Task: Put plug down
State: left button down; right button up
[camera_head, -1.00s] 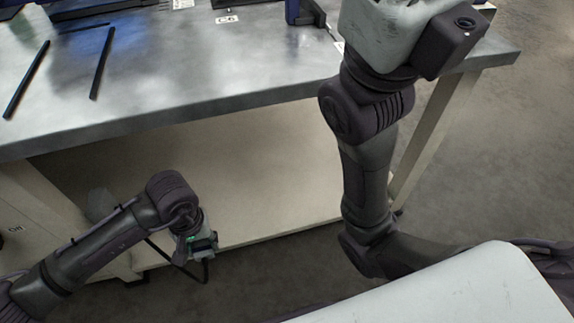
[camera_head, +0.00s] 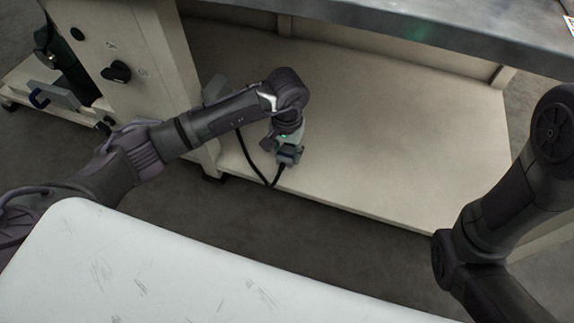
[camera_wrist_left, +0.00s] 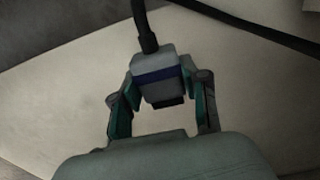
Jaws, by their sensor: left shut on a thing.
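The plug (camera_wrist_left: 158,75) is a grey block with a dark blue band and a black cable coming out of its end. In the left wrist view it sits between the two green-and-dark fingers of my left gripper (camera_wrist_left: 160,100), which is shut on it. In the head view my left gripper (camera_head: 282,142) points down, with the plug (camera_head: 289,156) at its tip, in front of the pale lower shelf (camera_head: 380,150). I cannot tell whether the plug touches the shelf. My right gripper is out of the head view; only part of that arm shows at the right.
The black cable (camera_head: 247,160) loops below my left gripper. A metal tabletop (camera_head: 420,28) overhangs the shelf. A cream cabinet (camera_head: 135,60) with black knobs stands at the left. The shelf's middle and right are clear.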

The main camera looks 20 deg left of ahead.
aim_at(286, 160)
pick_arm(q)
jog(key=shift+w+a+f, duration=0.2)
jog(key=shift+w+f, duration=0.05)
jog(key=shift+w, duration=0.1)
jog(key=shift+f, duration=0.2)
jog(key=shift+f+b, duration=1.95)
jog(key=c, duration=0.6)
grip_release()
jog(key=shift+r, duration=0.1)
notch_tip(286, 160, up, 12)
jog(key=p, duration=0.9)
jog(key=shift+r, duration=0.2)
jog(key=shift+f, duration=0.1)
